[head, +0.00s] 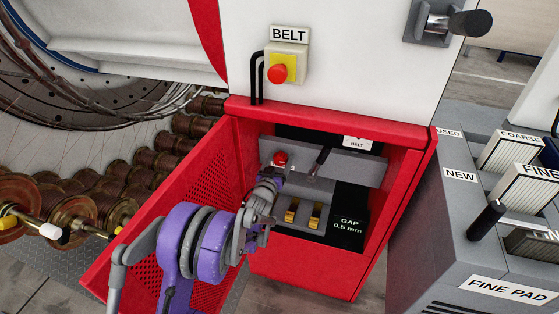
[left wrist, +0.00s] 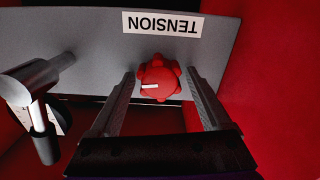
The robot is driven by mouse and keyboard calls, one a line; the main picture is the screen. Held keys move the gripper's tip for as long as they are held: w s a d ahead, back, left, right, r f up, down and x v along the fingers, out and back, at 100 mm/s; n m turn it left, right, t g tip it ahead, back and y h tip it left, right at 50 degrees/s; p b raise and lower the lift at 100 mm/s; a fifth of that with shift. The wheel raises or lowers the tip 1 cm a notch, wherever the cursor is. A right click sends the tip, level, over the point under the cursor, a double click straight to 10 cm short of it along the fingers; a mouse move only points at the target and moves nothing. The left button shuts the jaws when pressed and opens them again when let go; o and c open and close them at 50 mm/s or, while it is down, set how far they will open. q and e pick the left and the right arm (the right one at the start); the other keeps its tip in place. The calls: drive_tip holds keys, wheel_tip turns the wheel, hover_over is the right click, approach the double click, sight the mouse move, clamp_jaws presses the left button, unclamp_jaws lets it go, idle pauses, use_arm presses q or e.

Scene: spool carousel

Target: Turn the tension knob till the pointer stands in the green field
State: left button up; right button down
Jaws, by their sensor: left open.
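The red tension knob (left wrist: 158,78) sits on a grey panel below an upside-down TENSION label (left wrist: 162,24) in the left wrist view. A white mark on the knob points left. It also shows as a small red knob in the head view (head: 281,157). My left gripper (left wrist: 160,80) is open, with one finger on each side of the knob; I cannot tell whether either finger touches it. In the head view my left gripper (head: 273,174) reaches into the red box just below the knob. No green field or gauge pointer can be made out. My right gripper is not in view.
A grey lever (left wrist: 35,88) stands close to the left finger in the left wrist view. The red box walls (head: 345,110) enclose the panel. Brass pieces (head: 303,214) and a GAP plate (head: 347,222) lie below. Wire spools (head: 75,215) stand outside at left.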

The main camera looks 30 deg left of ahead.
use_arm(q)
drive_tip(key=v, duration=1)
drive_tip(key=shift+s+p, duration=0.35)
drive_tip(key=shift+d, duration=0.2)
